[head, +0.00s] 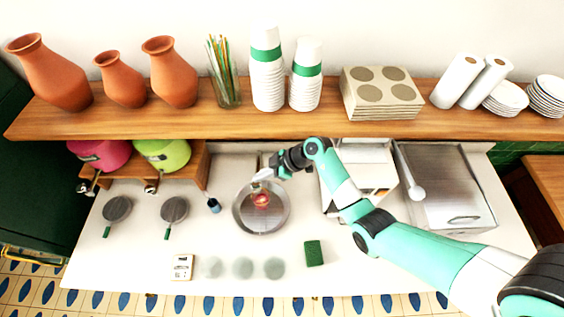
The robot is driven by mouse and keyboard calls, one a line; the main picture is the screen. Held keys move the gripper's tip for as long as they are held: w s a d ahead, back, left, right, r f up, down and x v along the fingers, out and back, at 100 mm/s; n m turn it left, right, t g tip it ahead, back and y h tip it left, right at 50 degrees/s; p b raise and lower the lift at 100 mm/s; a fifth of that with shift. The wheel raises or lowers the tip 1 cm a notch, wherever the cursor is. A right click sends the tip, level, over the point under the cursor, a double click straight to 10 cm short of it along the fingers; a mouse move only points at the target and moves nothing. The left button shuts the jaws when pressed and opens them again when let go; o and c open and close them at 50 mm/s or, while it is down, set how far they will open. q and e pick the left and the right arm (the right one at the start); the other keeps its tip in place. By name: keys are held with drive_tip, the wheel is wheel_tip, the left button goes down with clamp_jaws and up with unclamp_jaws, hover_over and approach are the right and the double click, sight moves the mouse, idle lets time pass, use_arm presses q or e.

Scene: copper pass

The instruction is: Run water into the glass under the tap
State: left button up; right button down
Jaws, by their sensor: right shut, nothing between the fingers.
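A round metal basin (243,222) is set in the pale counter in the head view. A small red, round-looking thing (261,200) is inside it; I cannot tell whether it is in or part of a glass. My right gripper (264,176) is at the back rim of the basin, shut and empty. A tap is not clearly visible; the gripper and wrist cover the area behind the basin. Several pale, see-through round shapes, perhaps glasses seen from above, stand in a row at the front, the middle one (243,267) among them. My left gripper is not in view.
A wooden shelf (215,123) with clay jugs, paper cups and plates overhangs the back. Pink (98,154) and green (163,154) dispensers stand at left. Two strainers, a small white box (182,267) and a green sponge (314,253) lie on the counter. A metal unit (440,185) stands right.

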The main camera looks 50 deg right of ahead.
drive_tip(key=v, duration=0.9)
drive_tip(key=shift+s+d, duration=0.25)
drive_tip(key=shift+r, duration=0.15)
